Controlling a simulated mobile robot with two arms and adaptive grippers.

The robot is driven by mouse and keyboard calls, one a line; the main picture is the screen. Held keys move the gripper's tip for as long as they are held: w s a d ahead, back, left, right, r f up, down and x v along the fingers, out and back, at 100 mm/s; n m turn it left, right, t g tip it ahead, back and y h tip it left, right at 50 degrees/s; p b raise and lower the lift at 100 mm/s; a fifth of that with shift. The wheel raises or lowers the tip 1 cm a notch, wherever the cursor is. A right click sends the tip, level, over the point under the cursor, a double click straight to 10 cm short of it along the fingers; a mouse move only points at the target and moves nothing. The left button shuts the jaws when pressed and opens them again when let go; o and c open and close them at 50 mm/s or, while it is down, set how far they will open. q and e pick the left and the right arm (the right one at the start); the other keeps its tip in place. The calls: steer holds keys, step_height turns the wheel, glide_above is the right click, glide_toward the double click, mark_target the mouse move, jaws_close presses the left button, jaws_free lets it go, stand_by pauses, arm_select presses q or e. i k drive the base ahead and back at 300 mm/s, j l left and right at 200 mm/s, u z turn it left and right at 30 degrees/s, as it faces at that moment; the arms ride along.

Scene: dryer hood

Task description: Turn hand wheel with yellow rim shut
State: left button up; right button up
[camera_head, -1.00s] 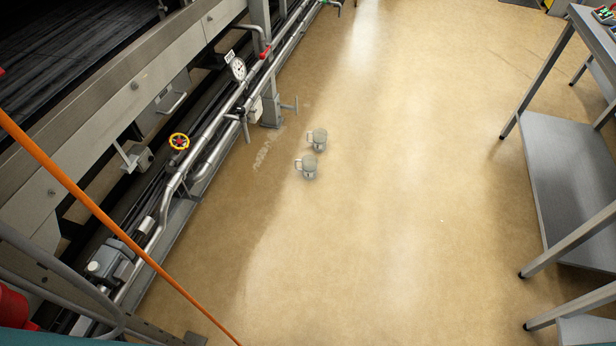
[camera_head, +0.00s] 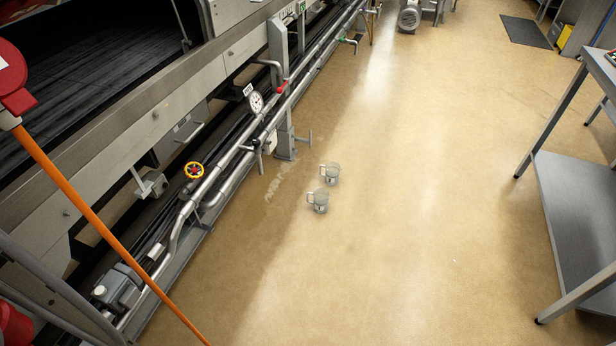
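The hand wheel with the yellow rim (camera_head: 194,171) sits on the pipework along the machine's side, left of the picture's middle. It has a red centre and is small in this view. Its exact turned position cannot be told. Neither of my grippers shows in the head view.
Steel pipes with a dial gauge (camera_head: 256,102) run along the machine. Two clear jugs (camera_head: 318,201) stand on the floor to the right of the pipes. An orange pole (camera_head: 100,222) crosses the left foreground. A grey shelf table (camera_head: 575,215) stands at right.

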mark_target(194, 171)
steer(key=i+l+u, duration=0.25)
steer(key=i, duration=0.25)
steer(key=i+l+u, duration=0.3)
steer(key=i+l, duration=0.1)
steer(key=i, duration=0.05)
